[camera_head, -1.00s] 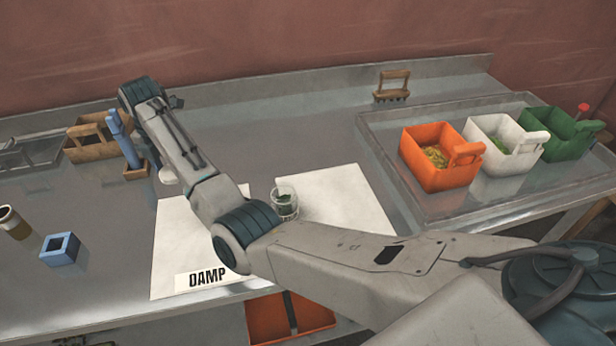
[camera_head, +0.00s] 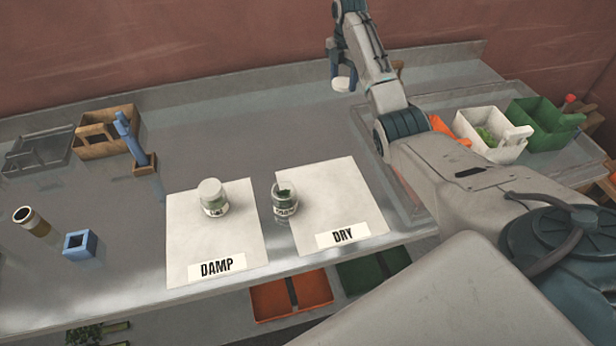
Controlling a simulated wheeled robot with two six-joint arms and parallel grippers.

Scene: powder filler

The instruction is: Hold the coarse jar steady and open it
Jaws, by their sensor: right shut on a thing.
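An open glass jar (camera_head: 284,203) with dark green contents stands upright at the left edge of the DRY sheet, without a lid. A second glass jar (camera_head: 214,206) with a white lid on stands upright on the DAMP sheet. Both carry small labels too blurred to read surely, so I cannot tell which is the coarse jar. My right gripper (camera_head: 338,76) is shut on a white round lid (camera_head: 341,84), held above the back of the bench, well away from both jars. My left gripper is not in view, and nothing grips either jar.
The DAMP sheet (camera_head: 186,244) and DRY sheet (camera_head: 335,195) lie near the front edge. White (camera_head: 492,143) and green (camera_head: 541,135) bins stand right; my arm partly hides an orange one.

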